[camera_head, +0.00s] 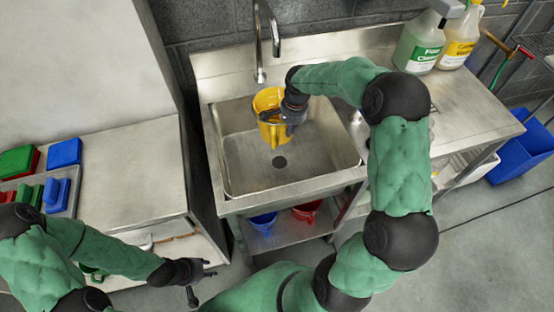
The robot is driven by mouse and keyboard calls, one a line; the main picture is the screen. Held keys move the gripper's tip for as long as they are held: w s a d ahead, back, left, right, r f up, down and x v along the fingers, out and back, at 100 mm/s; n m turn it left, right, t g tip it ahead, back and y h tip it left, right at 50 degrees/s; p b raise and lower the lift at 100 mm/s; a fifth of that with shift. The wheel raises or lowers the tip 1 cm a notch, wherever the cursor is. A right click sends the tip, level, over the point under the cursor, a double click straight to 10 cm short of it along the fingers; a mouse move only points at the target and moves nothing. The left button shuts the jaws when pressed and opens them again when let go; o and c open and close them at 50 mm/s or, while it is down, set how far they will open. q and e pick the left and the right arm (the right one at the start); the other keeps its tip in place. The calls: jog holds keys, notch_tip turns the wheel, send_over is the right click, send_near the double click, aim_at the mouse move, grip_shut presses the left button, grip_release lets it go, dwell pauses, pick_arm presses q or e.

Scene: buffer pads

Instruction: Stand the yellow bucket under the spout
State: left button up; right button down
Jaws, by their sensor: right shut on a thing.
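The yellow bucket (266,100) is held upright over the steel sink basin (236,168), just below and slightly right of the spout (260,74). My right gripper (279,120) is shut on the near right side of the yellow bucket. I cannot tell whether the bucket's bottom touches the basin floor. My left gripper (204,272) is low in front of the left counter, apart from any bucket. Its fingers appear spread and empty.
A blue bucket (263,222) and a red bucket (307,212) are on the shelf under the sink. Green and yellow-labelled jugs (419,42) stand at the back right. A tray of colored pads (66,171) is on the left counter. A blue bin (521,152) stands at the right.

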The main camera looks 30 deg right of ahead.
notch_tip(320, 180, down, 15)
jog(key=b, duration=0.5)
jog(key=shift+r, duration=0.1)
pick_arm(q)
notch_tip(320, 180, down, 6)
jog(key=shift+f, duration=0.15)
pick_arm(e)
jog(key=shift+r, duration=0.1)
jog(key=c, duration=1.8)
grip_release()
jog(key=shift+f+b, duration=0.2)
jog(key=shift+b, duration=0.15)
pick_arm(q)
jog(key=shift+f, duration=0.1)
pick_arm(e)
jog(key=o, duration=0.4)
pick_arm(q)
notch_tip(320, 180, up, 4)
jog(key=p, duration=0.4)
pick_arm(e)
jog(key=r, duration=0.4)
jog(key=s+r, duration=0.1)
jog(key=r, duration=0.7)
jog(key=shift+s+d+r, duration=0.15)
